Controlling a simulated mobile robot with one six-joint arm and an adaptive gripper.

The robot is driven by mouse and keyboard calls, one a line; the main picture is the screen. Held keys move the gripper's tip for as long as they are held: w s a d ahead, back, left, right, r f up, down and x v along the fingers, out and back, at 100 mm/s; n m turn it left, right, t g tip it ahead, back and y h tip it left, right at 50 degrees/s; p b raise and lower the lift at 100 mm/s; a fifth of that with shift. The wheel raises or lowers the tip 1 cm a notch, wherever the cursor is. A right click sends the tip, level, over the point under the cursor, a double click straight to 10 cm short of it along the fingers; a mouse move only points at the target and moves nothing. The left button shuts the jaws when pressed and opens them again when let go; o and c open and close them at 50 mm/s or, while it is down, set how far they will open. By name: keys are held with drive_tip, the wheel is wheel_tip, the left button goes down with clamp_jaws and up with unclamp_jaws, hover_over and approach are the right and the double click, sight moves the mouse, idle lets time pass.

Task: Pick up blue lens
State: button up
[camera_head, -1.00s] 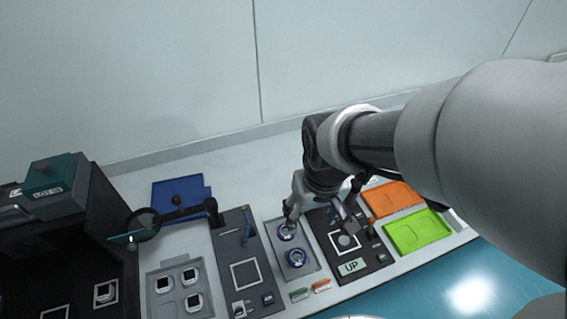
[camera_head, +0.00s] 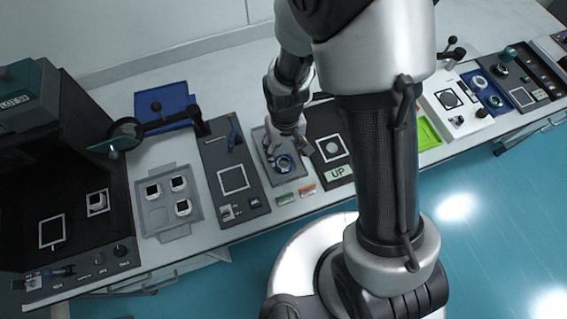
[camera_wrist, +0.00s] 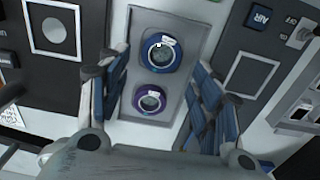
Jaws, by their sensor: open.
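The blue lens (camera_wrist: 161,52) is a round ring with a clear centre and a white label. It sits in the grey tray (camera_wrist: 183,20), above a purple lens (camera_wrist: 152,99) in the wrist view. My gripper (camera_wrist: 160,75) is open and empty. Its fingers stand on either side of the tray, the lenses showing between them, and no contact shows. In the head view the blue lens (camera_head: 284,164) lies just below my gripper (camera_head: 287,147), which hides the purple lens.
A dark panel with a white square (camera_head: 233,179) lies left of the tray, and another with an UP label (camera_head: 340,172) lies right. Small green (camera_head: 285,199) and orange (camera_head: 306,191) pieces lie in front. A grey tray (camera_head: 155,213) holds several square pieces.

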sight(284, 162)
drive_tip(key=shift+w+a+f+b, duration=0.1)
drive_tip(key=shift+f+b, duration=0.55)
drive_tip(key=shift+f, duration=1.15)
drive_tip(key=shift+a+f+b, duration=0.1)
drive_tip(key=shift+f+b, duration=0.55)
drive_tip(key=shift+f, duration=1.15)
drive_tip(key=shift+r, duration=0.1)
drive_tip(key=c, duration=0.8)
